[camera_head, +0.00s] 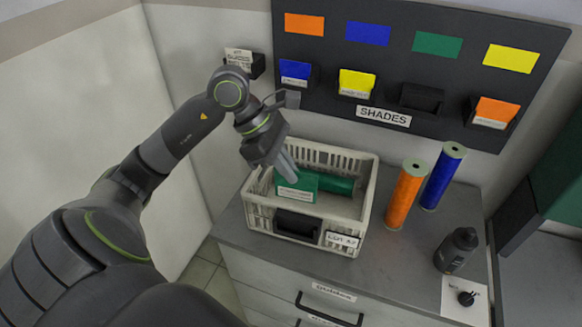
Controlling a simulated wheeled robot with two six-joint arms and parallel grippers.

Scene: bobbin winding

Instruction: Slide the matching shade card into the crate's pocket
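The white slatted crate (365,190) stands on the grey cabinet top. Its black pocket (297,225) is on the front wall, with a tag to its right. A green bobbin (337,185) lies inside the crate. My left gripper (290,176) points down over the crate, and its fingers appear shut on the green shade card (303,182). The card has a pale label strip along its lower edge. It is above and behind the pocket in the picture, and appears apart from it. My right gripper is out of view.
The dark SHADES board (383,117) has blue, yellow and orange cards in holders and one empty black holder (420,98). Orange (405,195) and blue (442,177) spools stand upright right of the crate. A dark bottle (456,250) is near the right edge.

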